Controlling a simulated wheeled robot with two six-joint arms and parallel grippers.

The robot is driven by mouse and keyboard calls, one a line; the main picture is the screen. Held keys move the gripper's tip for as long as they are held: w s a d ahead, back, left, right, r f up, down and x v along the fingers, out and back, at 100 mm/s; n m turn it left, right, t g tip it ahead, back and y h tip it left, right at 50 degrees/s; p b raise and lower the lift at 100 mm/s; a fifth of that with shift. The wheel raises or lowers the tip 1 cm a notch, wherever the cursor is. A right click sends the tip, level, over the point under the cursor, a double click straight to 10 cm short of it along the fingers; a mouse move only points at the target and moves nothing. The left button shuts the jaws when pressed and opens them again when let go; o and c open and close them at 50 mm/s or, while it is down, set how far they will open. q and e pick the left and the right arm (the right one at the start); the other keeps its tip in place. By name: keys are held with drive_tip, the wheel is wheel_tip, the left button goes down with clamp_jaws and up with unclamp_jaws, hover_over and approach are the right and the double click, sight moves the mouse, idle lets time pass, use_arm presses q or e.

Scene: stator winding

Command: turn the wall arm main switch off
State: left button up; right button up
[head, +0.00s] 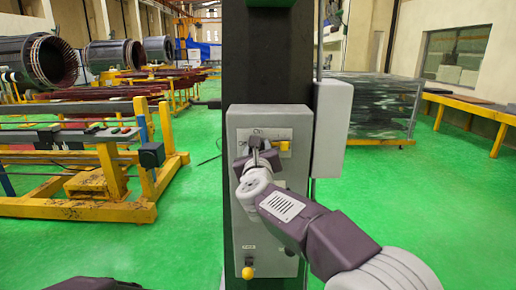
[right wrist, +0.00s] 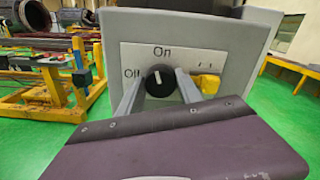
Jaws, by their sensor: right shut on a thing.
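The main switch is a black rotary knob (right wrist: 160,80) with a white pointer mark, on a plate of a grey control box. In the right wrist view, "On" is printed above it and a partly covered "Off" label to its left. The pointer mark stands close to upright, toward "On". My right gripper (right wrist: 161,88) has one finger on each side of the knob and is shut on it. In the head view the gripper (head: 258,144) is in front of the box (head: 240,208) and hides most of the knob. My left gripper is not in view.
A yellow switch part (right wrist: 209,84) sits just right of the knob. A yellow knob (head: 247,272) is low on the box. The box is on a dark column (head: 265,60), with a pale side cabinet (head: 332,130) to its right.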

drive_tip(key=shift+a+f+n+p, duration=0.1)
drive_tip(key=shift+n+p, duration=2.4)
drive_tip(key=shift+n, duration=4.8)
drive_tip(key=o, duration=1.4)
drive_tip(key=shift+c, duration=0.2)
drive_tip(key=s+b, duration=0.1)
drive_tip(key=s, duration=0.8)
